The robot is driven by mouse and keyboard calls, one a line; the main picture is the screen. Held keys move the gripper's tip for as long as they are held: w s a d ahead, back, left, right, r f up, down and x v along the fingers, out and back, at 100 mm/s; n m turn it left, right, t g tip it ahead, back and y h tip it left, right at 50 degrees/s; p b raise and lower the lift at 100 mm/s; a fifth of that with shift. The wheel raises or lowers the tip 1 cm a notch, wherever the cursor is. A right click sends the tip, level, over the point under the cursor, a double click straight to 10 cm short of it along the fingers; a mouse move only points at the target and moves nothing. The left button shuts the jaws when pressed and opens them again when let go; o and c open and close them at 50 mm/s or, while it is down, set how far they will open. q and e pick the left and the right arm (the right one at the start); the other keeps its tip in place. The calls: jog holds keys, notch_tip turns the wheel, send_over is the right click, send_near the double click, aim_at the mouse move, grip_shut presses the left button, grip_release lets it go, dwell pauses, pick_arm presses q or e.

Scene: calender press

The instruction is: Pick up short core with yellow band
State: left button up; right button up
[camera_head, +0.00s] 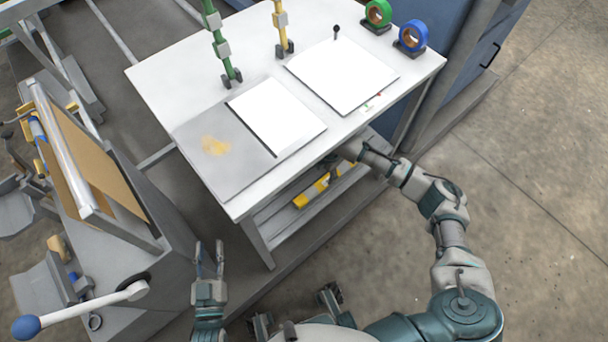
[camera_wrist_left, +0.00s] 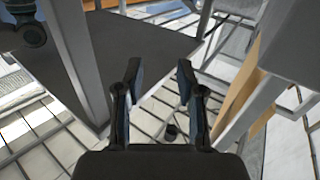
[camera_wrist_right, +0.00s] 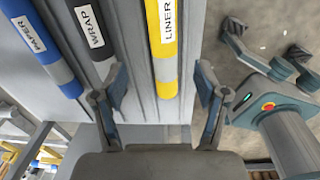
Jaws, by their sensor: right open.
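A yellow tube labelled LINER, with a grey band near its lower end, lies on a shelf in the right wrist view (camera_wrist_right: 162,35). It also shows under the table in the head view (camera_head: 312,190). I cannot tell whether it is the short core with the yellow band. My right gripper (camera_wrist_right: 160,80) is open and empty, its fingers apart on either side of the yellow tube's end in the picture. In the head view its hand is partly hidden under the table edge. My left gripper (camera_head: 209,246) is open and empty beside the press, and also shows in the left wrist view (camera_wrist_left: 160,68).
A black tube labelled WRAP (camera_wrist_right: 88,25) and a blue tube labelled PAPER (camera_wrist_right: 35,40) lie left of the yellow one. The white table (camera_head: 160,88) carries sheets, a green stand and a yellow stand, and green and blue tape rolls. The press (camera_head: 150,205) stands left.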

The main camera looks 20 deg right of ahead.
jog(key=w+d+r, duration=0.1)
jog(key=d+r, duration=0.1)
jog(key=b, duration=0.2)
send_over(326, 179)
jog(key=shift+g+h, duration=0.3)
jog(key=shift+g, duration=0.1)
notch_tip(326, 179, down, 6)
jog(key=shift+w+d, duration=0.1)
jog(key=shift+w, duration=0.05)
jog(key=shift+f+b, duration=0.3)
jog(key=shift+b, duration=0.05)
jog(key=shift+f, duration=0.3)
notch_tip(326, 179, down, 5)
jog(key=shift+r+b, duration=0.15)
jog(key=shift+b, duration=1.05)
pick_arm(q)
jog(key=s+r+n+t, duration=0.1)
jog(key=s+r+t, duration=0.1)
jog(key=r+t, duration=0.3)
jog(key=s+a+r+t, duration=0.1)
jog(key=s+r+t, duration=0.2)
jog(key=r+t, duration=0.1)
jog(key=shift+s+r+n+t, duration=0.25)
jog(key=shift+r+n+t, duration=0.15)
jog(key=shift+t, duration=0.2)
pick_arm(e)
jog(key=c, duration=1.3)
